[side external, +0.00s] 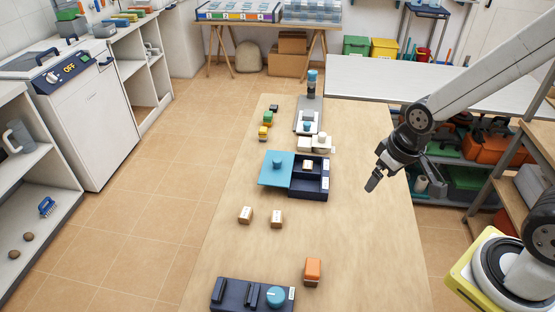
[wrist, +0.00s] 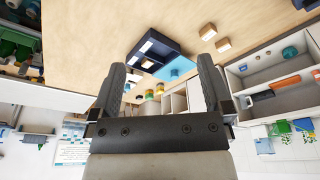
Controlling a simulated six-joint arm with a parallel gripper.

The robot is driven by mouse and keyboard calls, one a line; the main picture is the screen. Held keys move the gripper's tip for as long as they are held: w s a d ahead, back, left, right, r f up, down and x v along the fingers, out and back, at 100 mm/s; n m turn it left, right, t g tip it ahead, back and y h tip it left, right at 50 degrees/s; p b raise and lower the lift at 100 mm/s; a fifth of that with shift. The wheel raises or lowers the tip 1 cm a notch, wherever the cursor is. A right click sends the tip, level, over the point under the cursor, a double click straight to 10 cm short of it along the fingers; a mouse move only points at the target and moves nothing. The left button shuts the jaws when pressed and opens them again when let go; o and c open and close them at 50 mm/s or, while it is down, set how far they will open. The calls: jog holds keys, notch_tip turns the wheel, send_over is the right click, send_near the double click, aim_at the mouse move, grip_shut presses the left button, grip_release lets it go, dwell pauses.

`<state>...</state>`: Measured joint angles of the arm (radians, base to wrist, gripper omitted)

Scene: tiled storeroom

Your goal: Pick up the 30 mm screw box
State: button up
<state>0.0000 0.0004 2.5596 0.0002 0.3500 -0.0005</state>
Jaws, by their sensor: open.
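Two small brown cardboard boxes stand apart on the wooden table, a left box (side external: 246,215) and a right box (side external: 277,219). Each has a white label too small to read, so I cannot tell which is the 30 mm screw box. In the wrist view two small brown boxes (wrist: 208,32) (wrist: 223,44) show beyond the right finger. My gripper (side external: 375,182) is raised over the right side of the table, to the right of and behind both boxes. In the wrist view my gripper (wrist: 162,76) is open, with nothing between its fingers.
A navy box (side external: 310,190) with a teal lid (side external: 276,170) stands behind the boxes. An orange-topped box (side external: 312,270) and a navy holder with a teal knob (side external: 236,296) are at the front. Small coloured pieces and a grey device sit further back. Bare table surrounds the boxes.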

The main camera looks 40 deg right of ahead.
jog(key=w+a+f+n+y, duration=0.1)
jog(key=w+a+f+n, duration=0.15)
jog(key=w, duration=0.45)
jog(key=w+a+f+n, duration=0.1)
jog(key=w+a+f, duration=0.1)
jog(key=w+a, duration=0.35)
jog(key=n+y, duration=0.2)
jog(key=n, duration=0.3)
send_near(246, 213)
jog(key=f, duration=0.2)
jog(key=shift+a+t, duration=0.35)
jog(key=shift+t, duration=0.05)
jog(key=shift+f, duration=0.1)
jog(key=shift+x, duration=1.15)
jog(key=shift+f, duration=0.1)
jog(key=shift+x, duration=2.5)
jog(key=shift+d, duration=0.15)
jog(key=c, duration=1.3)
